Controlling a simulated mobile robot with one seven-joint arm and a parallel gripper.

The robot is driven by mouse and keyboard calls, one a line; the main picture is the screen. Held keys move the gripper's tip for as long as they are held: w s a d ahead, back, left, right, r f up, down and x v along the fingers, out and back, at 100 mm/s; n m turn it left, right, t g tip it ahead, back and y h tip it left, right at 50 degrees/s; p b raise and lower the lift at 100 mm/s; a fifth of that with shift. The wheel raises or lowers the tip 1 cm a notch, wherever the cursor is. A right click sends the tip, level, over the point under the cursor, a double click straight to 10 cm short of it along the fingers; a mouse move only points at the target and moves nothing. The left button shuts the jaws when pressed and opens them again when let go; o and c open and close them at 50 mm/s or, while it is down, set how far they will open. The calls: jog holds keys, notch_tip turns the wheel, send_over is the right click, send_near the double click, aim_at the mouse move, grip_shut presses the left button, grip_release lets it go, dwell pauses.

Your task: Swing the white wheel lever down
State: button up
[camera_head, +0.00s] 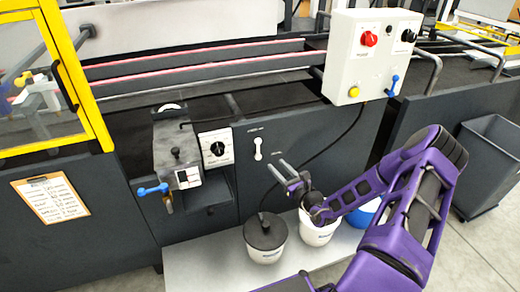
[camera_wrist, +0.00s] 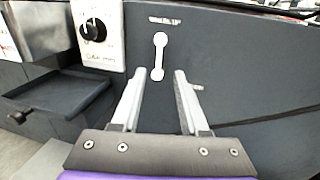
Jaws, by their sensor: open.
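The white wheel lever (camera_head: 258,149) is a short slim bar with rounded ends on the dark machine panel. It stands nearly upright, and I cannot tell which end is the pivot. It also shows in the wrist view (camera_wrist: 159,56), in line with the gap between my fingers. A small white label sits above it; another, lower right, is partly hidden by a finger. My gripper (camera_head: 277,168) is open and empty, pointing at the panel. In the wrist view my gripper (camera_wrist: 159,74) has its fingertips either side of the lever's lower end; contact is not visible.
A dial plate (camera_head: 216,147) and a grey unit with a blue-handled lever (camera_head: 153,189) are left of the lever. A black tray (camera_wrist: 60,100) juts out at left. A lidded bucket (camera_head: 265,239) and a white bucket (camera_head: 317,232) stand below. A black cable hangs to the right.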

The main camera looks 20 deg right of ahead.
aim_at(260, 158)
jog(key=w, duration=0.4)
jog(key=w+a+b, duration=0.1)
jog(key=w, duration=0.3)
jog(key=w+a, duration=0.1)
jog(key=w, duration=0.3)
jog(key=shift+w+a, duration=0.1)
jog(key=shift+a, duration=0.1)
grip_shut()
dwell(0.9)
